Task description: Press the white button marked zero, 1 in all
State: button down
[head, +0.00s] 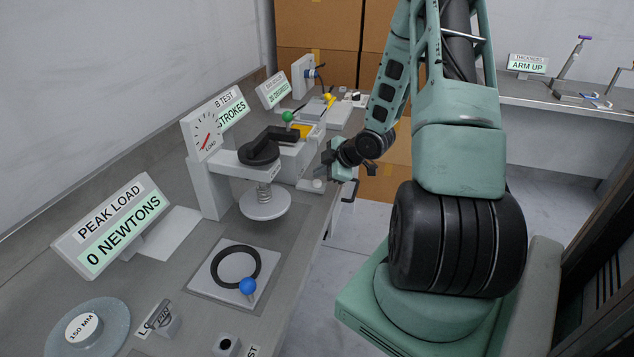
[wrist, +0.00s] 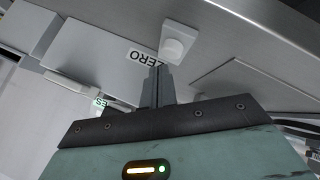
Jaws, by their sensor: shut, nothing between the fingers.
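The white button (wrist: 178,42) is a squarish block with a rounded cap on a grey metal surface in the wrist view. A label reading ZERO (wrist: 146,57) lies beside it. My gripper (wrist: 161,72) is shut and empty. Its fingertips appear just below the button and at the label's edge, with a visible gap to the cap. In the head view my gripper (head: 328,165) hangs over the bench's front edge, and a small white piece below it (head: 318,184) looks like the button. I cannot tell the fingertips' height above the surface.
The cup press (head: 264,202) with its round plate stands left of my gripper on the bench. A green-knobbed lever (head: 288,117) is behind it. The display (head: 118,228) reads PEAK LOAD, 0 NEWTONS. A black ring with a blue ball (head: 247,287) lies nearer.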

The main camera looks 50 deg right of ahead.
jog(key=shift+f, duration=0.4)
jog(key=shift+f+b, duration=0.5)
jog(key=shift+b, duration=0.15)
dwell(0.4)
jog(key=shift+r, duration=0.15)
jog(key=shift+r+p, duration=0.8)
jog(key=shift+p, duration=0.05)
notch_tip(320, 180, up, 5)
jog(key=p, duration=0.4)
dwell(1.1)
